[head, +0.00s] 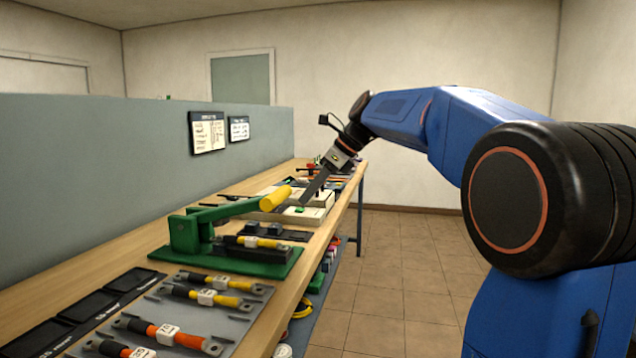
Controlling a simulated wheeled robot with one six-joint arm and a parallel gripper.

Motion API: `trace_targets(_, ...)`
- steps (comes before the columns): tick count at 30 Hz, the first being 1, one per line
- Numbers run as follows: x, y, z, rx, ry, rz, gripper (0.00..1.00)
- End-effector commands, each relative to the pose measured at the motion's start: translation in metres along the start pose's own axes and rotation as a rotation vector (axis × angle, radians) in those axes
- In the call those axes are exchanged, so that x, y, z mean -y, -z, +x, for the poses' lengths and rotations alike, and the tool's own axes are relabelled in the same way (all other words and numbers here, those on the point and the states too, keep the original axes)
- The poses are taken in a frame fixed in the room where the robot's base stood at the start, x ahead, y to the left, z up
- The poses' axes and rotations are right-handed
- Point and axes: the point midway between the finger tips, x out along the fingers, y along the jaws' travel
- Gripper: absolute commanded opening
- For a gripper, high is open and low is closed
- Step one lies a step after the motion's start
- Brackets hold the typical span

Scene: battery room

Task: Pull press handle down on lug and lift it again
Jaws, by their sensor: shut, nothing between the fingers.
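The green press (185,235) stands on the bench. Its long green lever slopes slightly up to the right and ends in a yellow handle grip (275,198). A short yellow cable piece with a white tag and a grey lug (255,242) lies across the press base, below the lever. Whether the press head touches the lug cannot be made out. My gripper (306,199) points down and to the left, just right of the yellow grip. Its fingers are together and empty, and appear apart from the grip, though the depth gap is hard to judge.
A grey mat (232,322) in front holds several tagged yellow and orange cables with lugs. Black trays (90,308) lie at the left. Pale boxes (318,200) and tools stand behind the press. A grey partition runs along the left; open tiled floor (400,285) is at the right.

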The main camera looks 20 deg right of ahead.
Motion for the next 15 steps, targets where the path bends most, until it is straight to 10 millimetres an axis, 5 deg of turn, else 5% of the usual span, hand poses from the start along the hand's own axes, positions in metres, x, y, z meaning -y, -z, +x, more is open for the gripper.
trace_targets(5, -0.001, 0.000, 0.023, -0.001, -0.002, 0.000, 0.00)
trace_targets(15, 0.000, -0.033, 0.010, 0.000, 0.000, -0.002, 0.00)
